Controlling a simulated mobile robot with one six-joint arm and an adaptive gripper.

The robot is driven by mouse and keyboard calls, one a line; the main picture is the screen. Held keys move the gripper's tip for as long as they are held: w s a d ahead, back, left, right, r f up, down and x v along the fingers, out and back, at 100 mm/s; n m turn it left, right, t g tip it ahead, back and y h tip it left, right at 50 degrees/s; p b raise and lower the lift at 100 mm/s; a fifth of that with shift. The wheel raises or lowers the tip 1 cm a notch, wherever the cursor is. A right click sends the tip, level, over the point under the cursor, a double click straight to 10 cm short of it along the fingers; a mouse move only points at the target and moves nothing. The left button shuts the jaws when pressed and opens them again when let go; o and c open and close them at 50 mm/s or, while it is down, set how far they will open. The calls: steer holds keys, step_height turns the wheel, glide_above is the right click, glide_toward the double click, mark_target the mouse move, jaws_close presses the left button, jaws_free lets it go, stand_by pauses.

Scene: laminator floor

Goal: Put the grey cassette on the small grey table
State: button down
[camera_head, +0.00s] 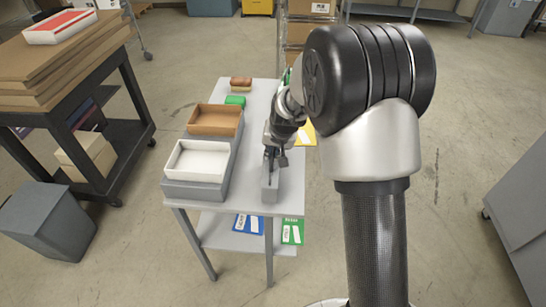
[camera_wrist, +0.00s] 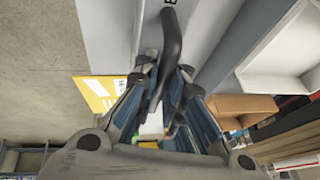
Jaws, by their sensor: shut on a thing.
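The grey cassette (camera_head: 270,187) is a narrow upright block at the right front of the small grey table (camera_head: 262,120). My gripper (camera_head: 275,158) is directly above it and shut on it from the top. In the wrist view, a dark curved handle (camera_wrist: 171,38) runs between the fingers of my gripper (camera_wrist: 165,68). The cassette's underside is hidden, so I cannot tell whether it touches the tabletop or hangs just above it.
A white tray (camera_head: 198,160) and a brown tray (camera_head: 214,120) sit on grey bases left of the cassette. Blue (camera_head: 248,223) and green packets (camera_head: 292,231) lie on the lower shelf.

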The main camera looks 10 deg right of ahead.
steer(key=shift+f, duration=0.9)
steer(key=shift+r, duration=0.1)
steer(key=c, duration=2.1)
jaws_free()
steer(key=shift+f, duration=0.25)
steer(key=shift+c, duration=0.2)
steer(key=o, duration=0.5)
steer(key=shift+c, duration=0.2)
